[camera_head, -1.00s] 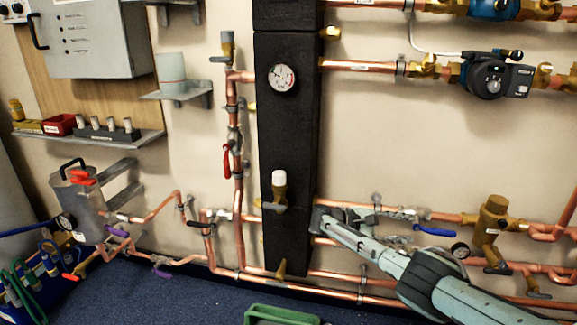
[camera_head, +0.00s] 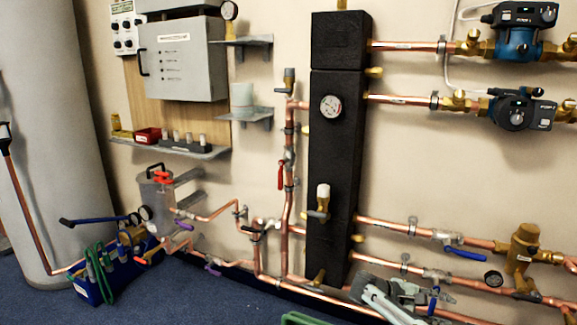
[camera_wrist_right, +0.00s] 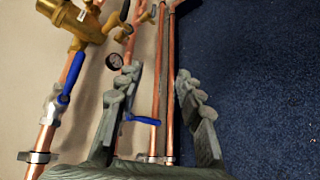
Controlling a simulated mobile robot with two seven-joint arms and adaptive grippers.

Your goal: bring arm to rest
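My right gripper (camera_head: 385,292) is at the bottom of the head view, in front of the lower copper pipes and right of the foot of the black insulated column (camera_head: 335,150). In the right wrist view (camera_wrist_right: 150,85) its two grey fingers stand wide apart with nothing between them touching either finger; copper pipes run behind the gap. A blue lever valve (camera_head: 465,253) on the upper pipe is above the gripper. A second blue lever (camera_head: 433,300) is close beside it; contact cannot be told. My left gripper is not in view.
A brass valve body (camera_head: 522,250) and a small gauge (camera_head: 493,278) are to the right. Blue floor (camera_head: 200,305) is clear in front; a green handle (camera_head: 300,319) shows at the bottom edge.

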